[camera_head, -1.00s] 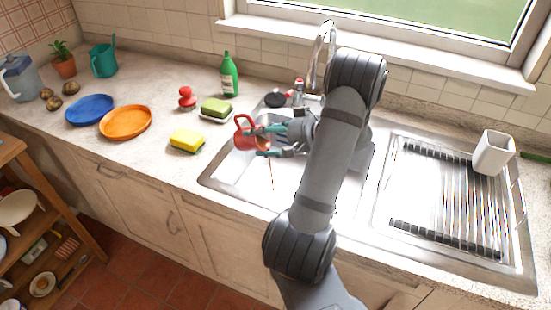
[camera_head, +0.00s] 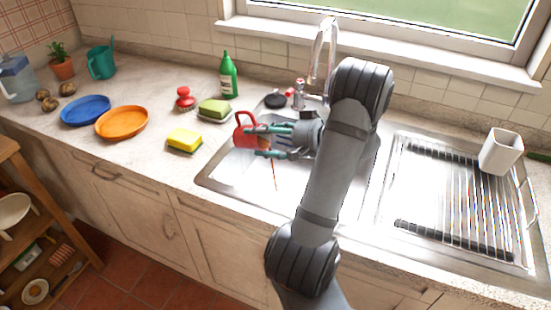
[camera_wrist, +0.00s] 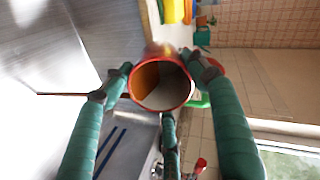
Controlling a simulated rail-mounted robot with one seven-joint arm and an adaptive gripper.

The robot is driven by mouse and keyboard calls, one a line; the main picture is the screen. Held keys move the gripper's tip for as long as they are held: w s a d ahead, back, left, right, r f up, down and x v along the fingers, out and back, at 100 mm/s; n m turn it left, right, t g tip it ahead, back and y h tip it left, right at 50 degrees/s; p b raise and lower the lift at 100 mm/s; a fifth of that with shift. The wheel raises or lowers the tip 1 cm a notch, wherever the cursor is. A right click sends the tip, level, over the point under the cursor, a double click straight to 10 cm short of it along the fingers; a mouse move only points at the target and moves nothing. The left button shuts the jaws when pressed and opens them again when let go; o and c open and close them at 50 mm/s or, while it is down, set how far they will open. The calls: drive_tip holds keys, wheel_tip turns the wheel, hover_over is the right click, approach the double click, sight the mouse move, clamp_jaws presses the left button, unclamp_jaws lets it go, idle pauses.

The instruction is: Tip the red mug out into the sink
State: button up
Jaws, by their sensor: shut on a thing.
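The red mug (camera_head: 242,133) is held in the air over the left sink basin (camera_head: 226,178), tipped onto its side. In the wrist view, the mouth of the mug (camera_wrist: 163,84) faces the camera, with an orange-brown patch inside. A thin brown streak (camera_head: 274,176), which looks like falling liquid, hangs below the mug towards the basin. It also shows in the wrist view (camera_wrist: 65,94). My gripper (camera_head: 258,142) has its teal fingers closed around the mug, and they hide part of its side. The fingers also show around the rim in the wrist view (camera_wrist: 160,80).
A tap (camera_head: 322,60) stands behind the basin. A yellow sponge (camera_head: 185,139), a green sponge (camera_head: 214,108), a red-topped brush (camera_head: 185,98) and a green bottle (camera_head: 228,76) are to the left. The drainer (camera_head: 450,195) and a white cup (camera_head: 499,152) are to the right.

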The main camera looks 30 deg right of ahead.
drive_tip(key=shift+s+d+t+y+b, duration=0.5)
drive_tip(key=shift+s+t+b, duration=0.25)
drive_tip(key=shift+b, duration=2.45)
drive_tip(key=shift+r+b, duration=0.4)
drive_tip(key=shift+r, duration=0.1)
drive_tip(key=shift+r+t+b, duration=0.3)
drive_tip(key=shift+t+b, duration=0.05)
drive_tip(key=shift+b, duration=0.05)
drive_tip(key=shift+d+r+y+b, duration=0.1)
drive_tip(key=shift+r+y+b, duration=0.2)
drive_tip(key=shift+r+b, duration=0.1)
drive_tip(key=shift+s+r+b, duration=0.1)
drive_tip(key=shift+r+b, duration=0.15)
drive_tip(key=shift+b, duration=0.1)
